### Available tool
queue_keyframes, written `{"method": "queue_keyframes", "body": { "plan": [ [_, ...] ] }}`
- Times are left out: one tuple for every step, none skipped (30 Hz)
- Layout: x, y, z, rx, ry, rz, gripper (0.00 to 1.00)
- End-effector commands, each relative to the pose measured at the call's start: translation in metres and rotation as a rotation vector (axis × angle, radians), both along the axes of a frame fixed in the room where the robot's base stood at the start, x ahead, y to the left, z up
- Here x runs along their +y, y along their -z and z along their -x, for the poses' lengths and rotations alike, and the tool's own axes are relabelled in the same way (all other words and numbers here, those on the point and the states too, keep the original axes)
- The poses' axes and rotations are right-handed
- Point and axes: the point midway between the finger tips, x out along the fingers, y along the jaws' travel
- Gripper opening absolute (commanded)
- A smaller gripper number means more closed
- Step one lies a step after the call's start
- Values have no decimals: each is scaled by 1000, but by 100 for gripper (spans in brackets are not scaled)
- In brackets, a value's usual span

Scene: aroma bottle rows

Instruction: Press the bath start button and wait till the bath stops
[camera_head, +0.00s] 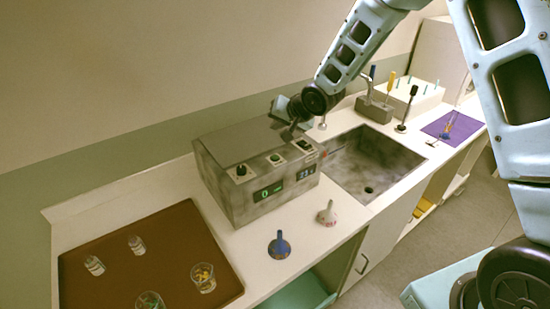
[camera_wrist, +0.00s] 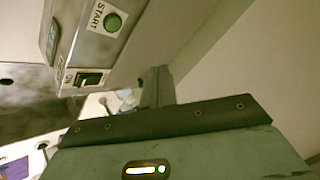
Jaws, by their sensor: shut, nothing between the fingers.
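The bath is a grey speckled box (camera_head: 228,190) on the counter, with its lid down. Its sloped top strip carries a black knob, a green start button (camera_head: 275,157) and a switch (camera_head: 303,145). Its front has two displays; the left one (camera_head: 268,192) shows a green 0, and the right one (camera_head: 305,172) is too small to read surely. In the wrist view the green button (camera_wrist: 113,22) sits beside a START label, with a black rocker switch (camera_wrist: 92,78) marked ON nearer. My gripper (camera_head: 291,131) is shut and empty at the box's back right, apart from the button.
A sink (camera_head: 370,165) lies right of the box. A brown tray (camera_head: 180,235) with several glasses is at left. A tool holder (camera_head: 375,108) and purple mat (camera_head: 453,127) are beyond the sink.

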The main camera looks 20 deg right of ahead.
Motion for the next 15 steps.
{"method": "queue_keyframes", "body": {
  "plan": [
    [0,7,0,1,-1,0,0],
    [0,10,0,1,-1,0,0],
    [0,15,0,1,-1,0,0],
    [1,18,0,1,-1,0,0],
    [1,22,0,1,-1,0,0],
    [0,27,0,1,-1,1,0],
    [0,32,0,1,-1,1,0],
    [0,36,0,1,-1,1,0],
    [0,42,0,1,-1,1,0],
    [0,46,0,1,-1,1,0],
    [0,51,0,1,-1,1,0],
    [0,57,0,2,-1,1,0],
    [0,61,1,2,-1,1,0],
    [0,65,0,2,-1,1,0],
    [0,69,0,2,-1,0,0]
  ]
}}
